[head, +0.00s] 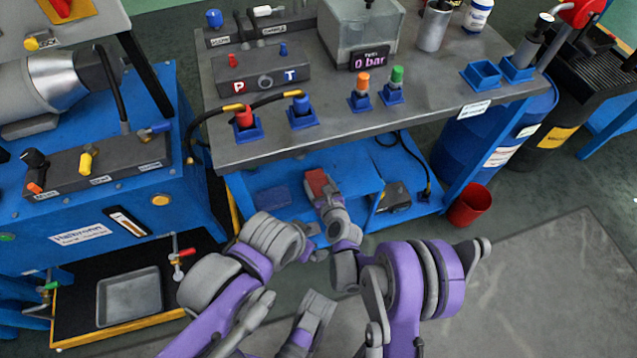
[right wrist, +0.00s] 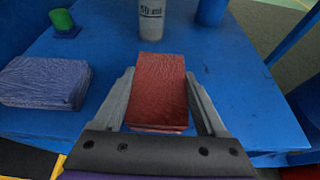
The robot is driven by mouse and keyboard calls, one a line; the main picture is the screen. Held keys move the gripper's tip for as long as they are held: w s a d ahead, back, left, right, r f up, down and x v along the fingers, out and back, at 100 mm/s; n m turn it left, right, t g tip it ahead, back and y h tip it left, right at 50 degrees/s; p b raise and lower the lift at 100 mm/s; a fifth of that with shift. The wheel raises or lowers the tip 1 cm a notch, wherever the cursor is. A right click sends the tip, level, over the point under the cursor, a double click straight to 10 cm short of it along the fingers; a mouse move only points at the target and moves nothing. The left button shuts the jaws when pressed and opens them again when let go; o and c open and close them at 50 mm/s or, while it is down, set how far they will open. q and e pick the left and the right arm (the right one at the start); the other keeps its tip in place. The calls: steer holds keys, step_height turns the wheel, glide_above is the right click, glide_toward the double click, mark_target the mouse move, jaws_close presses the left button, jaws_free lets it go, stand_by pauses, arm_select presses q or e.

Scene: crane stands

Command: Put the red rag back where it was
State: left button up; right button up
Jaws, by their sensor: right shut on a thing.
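The folded red rag (head: 316,182) is over the blue lower shelf (head: 345,168) of the bench. In the right wrist view the rag (right wrist: 158,88) lies lengthwise between the two fingers of my right gripper (right wrist: 160,100). The right gripper (head: 324,196) is shut on it. I cannot tell whether the rag's underside touches the shelf. A folded blue-grey rag (right wrist: 45,82) lies on the shelf to its left, apart from it; it also shows in the head view (head: 272,199). My left gripper (head: 316,242) is near the right forearm, its jaws unclear.
A labelled pale cylinder (right wrist: 152,18) and a green item (right wrist: 64,22) stand behind the rag. A dark box (head: 394,196) sits at the shelf's right. A red bin (head: 468,206) stands on the floor. The bench top (head: 325,125) overhangs the shelf.

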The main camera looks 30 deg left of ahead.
steer(key=shift+f, duration=0.15)
steer(key=o, duration=1.4)
steer(key=shift+o, duration=0.2)
steer(key=shift+d+r, duration=0.1)
steer(key=shift+r, duration=0.2)
steer(key=p+v, duration=0.1)
steer(key=v, duration=1)
steer(key=shift+s+d+r, duration=0.15)
steer(key=shift+s+d, duration=0.05)
steer(key=shift+s, duration=0.1)
